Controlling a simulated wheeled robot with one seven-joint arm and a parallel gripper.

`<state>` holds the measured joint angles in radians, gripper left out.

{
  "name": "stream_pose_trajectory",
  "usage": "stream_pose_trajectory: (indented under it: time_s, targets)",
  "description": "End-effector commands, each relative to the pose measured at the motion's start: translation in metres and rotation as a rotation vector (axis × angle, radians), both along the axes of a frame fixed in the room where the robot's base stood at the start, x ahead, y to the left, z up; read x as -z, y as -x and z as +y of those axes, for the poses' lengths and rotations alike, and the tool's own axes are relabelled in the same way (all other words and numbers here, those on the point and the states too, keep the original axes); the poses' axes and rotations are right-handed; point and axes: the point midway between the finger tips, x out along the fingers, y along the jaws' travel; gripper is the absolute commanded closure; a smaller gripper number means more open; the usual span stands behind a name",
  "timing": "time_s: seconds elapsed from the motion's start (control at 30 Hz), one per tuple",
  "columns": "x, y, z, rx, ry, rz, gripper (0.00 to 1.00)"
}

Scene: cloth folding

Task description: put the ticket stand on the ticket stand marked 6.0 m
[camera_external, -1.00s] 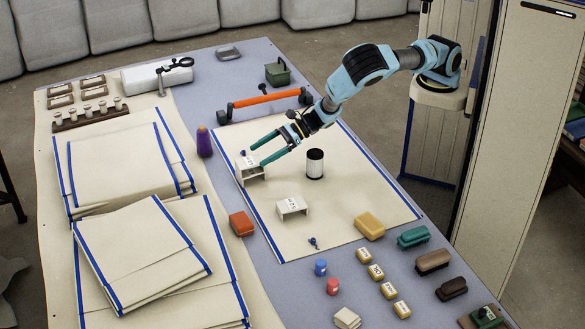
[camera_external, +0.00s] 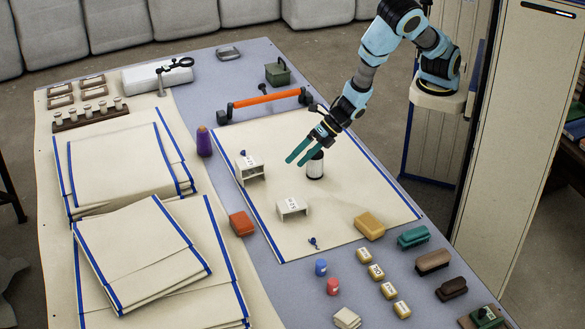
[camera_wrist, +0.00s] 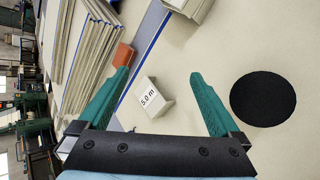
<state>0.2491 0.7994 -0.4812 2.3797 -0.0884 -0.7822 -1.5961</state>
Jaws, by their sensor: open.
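A white ticket stand (camera_external: 250,167) is at the left of the cream cloth. It looks tall, with an open shelf-like front, and may be two stands stacked; its label is too small to read. Part of it shows at the top of the wrist view (camera_wrist: 190,6). Another white stand (camera_external: 291,207) is nearer the front; its label reads 5.0 m in the wrist view (camera_wrist: 152,103). My gripper (camera_external: 295,162) is open and empty above the cloth, right of the tall stand and apart from both. I cannot make out a 6.0 m label.
A white cylinder with a black top (camera_external: 315,170) stands close beside my gripper; its black top shows in the wrist view (camera_wrist: 263,99). An orange block (camera_external: 242,223), a purple spool (camera_external: 204,142) and an orange-handled bar (camera_external: 265,98) surround the cloth. The cloth's right side is clear.

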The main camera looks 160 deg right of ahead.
Motion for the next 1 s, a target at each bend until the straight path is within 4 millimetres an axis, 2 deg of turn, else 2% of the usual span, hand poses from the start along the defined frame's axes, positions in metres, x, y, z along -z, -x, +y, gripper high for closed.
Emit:
stream_pose_trajectory:
  time_s: [0.03,0.1,0.23,0.3,0.4,0.5,0.6,0.7,1.0]
  targets:
    - [-0.011,-0.009,0.026,0.079,-0.119,-0.054,0.01]
    - [-0.022,-0.013,0.065,0.215,-0.301,-0.103,0.01]
    - [-0.049,-0.010,0.142,0.472,-0.600,-0.146,0.01]
    - [-0.066,0.000,0.183,0.612,-0.731,-0.142,0.01]
    - [-0.089,0.022,0.235,0.806,-0.861,-0.117,0.01]
    - [-0.108,0.046,0.272,0.971,-0.929,-0.088,0.01]
    - [-0.121,0.067,0.295,1.088,-0.953,-0.068,0.01]
    - [-0.128,0.079,0.306,1.157,-0.958,-0.057,0.01]
    - [-0.129,0.084,0.309,1.185,-0.958,-0.054,0.01]
